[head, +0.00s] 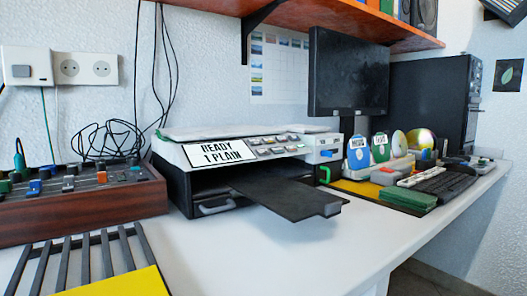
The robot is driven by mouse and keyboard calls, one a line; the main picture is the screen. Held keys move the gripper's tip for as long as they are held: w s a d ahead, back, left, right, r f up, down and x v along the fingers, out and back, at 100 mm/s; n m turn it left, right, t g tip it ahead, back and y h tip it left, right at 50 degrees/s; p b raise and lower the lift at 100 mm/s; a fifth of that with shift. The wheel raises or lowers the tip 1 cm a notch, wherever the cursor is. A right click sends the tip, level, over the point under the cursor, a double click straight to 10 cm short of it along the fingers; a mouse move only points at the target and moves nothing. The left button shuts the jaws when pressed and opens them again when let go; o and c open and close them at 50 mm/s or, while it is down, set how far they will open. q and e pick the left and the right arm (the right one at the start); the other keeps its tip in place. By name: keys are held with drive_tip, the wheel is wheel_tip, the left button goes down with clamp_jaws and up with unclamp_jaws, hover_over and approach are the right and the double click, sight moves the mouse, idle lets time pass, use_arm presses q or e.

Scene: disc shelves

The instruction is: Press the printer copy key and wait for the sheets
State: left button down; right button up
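The printer (180,180) stands on the white desk near the wall, with a black body and a pale top. Its front label (218,153) reads "READY 1 PLAIN". A row of small keys (275,146) sits on the panel right of the label; I cannot tell which is the copy key. The black output tray (290,196) sticks out towards me and no sheet shows on it. Neither of my grippers is in view.
A wooden mixer box (85,208) with coloured knobs stands left of the printer. A slatted rack (75,258) and yellow sheet (115,284) lie in front. A monitor (347,75), discs and keyboard (440,184) are at right. The desk's front middle (260,255) is clear.

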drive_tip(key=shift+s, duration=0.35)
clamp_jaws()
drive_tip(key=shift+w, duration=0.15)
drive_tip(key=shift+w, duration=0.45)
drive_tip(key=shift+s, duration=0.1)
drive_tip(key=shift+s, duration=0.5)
